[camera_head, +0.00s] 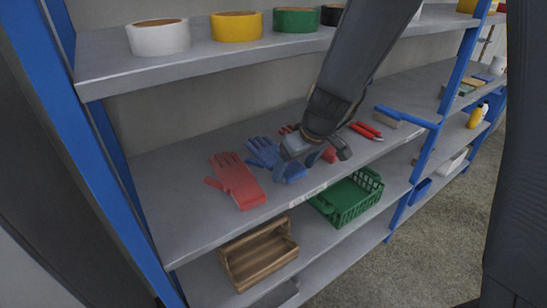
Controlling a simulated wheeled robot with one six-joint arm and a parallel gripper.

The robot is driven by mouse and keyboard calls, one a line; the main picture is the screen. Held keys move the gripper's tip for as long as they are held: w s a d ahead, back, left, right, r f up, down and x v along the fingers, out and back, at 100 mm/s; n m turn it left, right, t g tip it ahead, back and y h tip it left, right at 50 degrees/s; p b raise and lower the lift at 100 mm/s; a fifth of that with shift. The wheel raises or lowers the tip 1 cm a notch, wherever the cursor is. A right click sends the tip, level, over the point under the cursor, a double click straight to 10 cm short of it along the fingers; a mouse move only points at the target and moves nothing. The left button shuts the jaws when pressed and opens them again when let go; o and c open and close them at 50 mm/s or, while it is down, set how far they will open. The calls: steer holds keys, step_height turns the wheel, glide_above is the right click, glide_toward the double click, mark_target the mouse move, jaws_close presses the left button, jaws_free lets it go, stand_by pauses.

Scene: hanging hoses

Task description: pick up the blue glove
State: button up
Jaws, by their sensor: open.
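The blue glove (263,153) lies flat on the middle shelf, fingers toward the back. My gripper (316,160) is over and beside its right part, with the arm reaching down from the upper right. The gripper is open. The glove's right side is partly hidden by the gripper, and I cannot tell if the fingers touch it. A red glove (237,182) lies just left of the blue glove.
Red-handled pliers (366,131) and a blue-handled brush (402,117) lie to the right on the middle shelf (170,196). Tape rolls (236,26) stand on the shelf above. A wooden crate (259,254) and a green basket (347,196) sit below. Blue posts (79,133) frame the shelves.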

steer(key=c, duration=1.2)
steer(key=shift+o, duration=0.2)
steer(key=shift+r, duration=0.1)
